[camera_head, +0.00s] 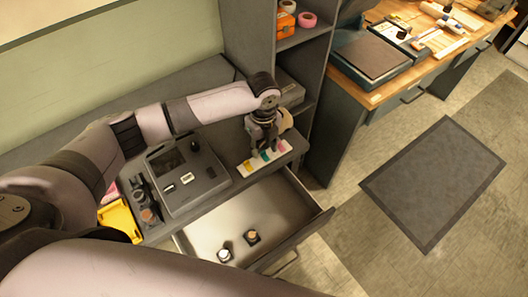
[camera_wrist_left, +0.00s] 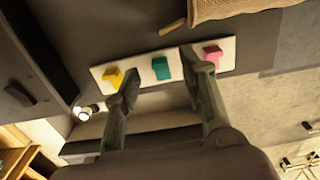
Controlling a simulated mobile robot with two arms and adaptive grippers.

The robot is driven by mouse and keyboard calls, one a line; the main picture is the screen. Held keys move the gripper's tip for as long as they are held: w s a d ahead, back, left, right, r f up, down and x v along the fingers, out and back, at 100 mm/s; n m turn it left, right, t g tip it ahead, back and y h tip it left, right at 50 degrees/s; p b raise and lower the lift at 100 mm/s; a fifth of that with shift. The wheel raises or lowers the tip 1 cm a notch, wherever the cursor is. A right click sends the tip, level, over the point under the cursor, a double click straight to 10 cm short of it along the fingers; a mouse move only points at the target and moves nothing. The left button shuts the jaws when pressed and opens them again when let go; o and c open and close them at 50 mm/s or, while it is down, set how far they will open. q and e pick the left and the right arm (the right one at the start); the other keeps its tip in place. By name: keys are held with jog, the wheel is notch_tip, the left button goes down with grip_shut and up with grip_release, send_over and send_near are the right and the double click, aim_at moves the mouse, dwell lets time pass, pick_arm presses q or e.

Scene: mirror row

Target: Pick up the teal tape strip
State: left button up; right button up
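The teal tape strip (camera_wrist_left: 161,68) lies on a white card (camera_wrist_left: 142,86), between a yellow strip (camera_wrist_left: 113,75) and a pink strip (camera_wrist_left: 211,54). The card (camera_head: 247,173) also shows in the head view near the counter's right end, partly under my gripper. My left gripper (camera_head: 264,146) is over the card. In the left wrist view its fingers (camera_wrist_left: 160,66) are spread, with the teal strip showing in the gap between the tips. Nothing is held. Whether the fingertips touch the card is unclear. My right gripper is not in view.
A grey device (camera_head: 190,182) sits on the counter left of the card. An open drawer (camera_head: 285,205) below holds two small jars. A shelf unit (camera_head: 300,42) rises just behind my gripper. A wooden workbench (camera_head: 400,75) and dark floor mat (camera_head: 432,180) are at right.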

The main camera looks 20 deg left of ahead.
pick_arm(q)
jog(key=shift+f, duration=0.85)
jog(key=shift+c, duration=0.2)
jog(key=c, duration=0.7)
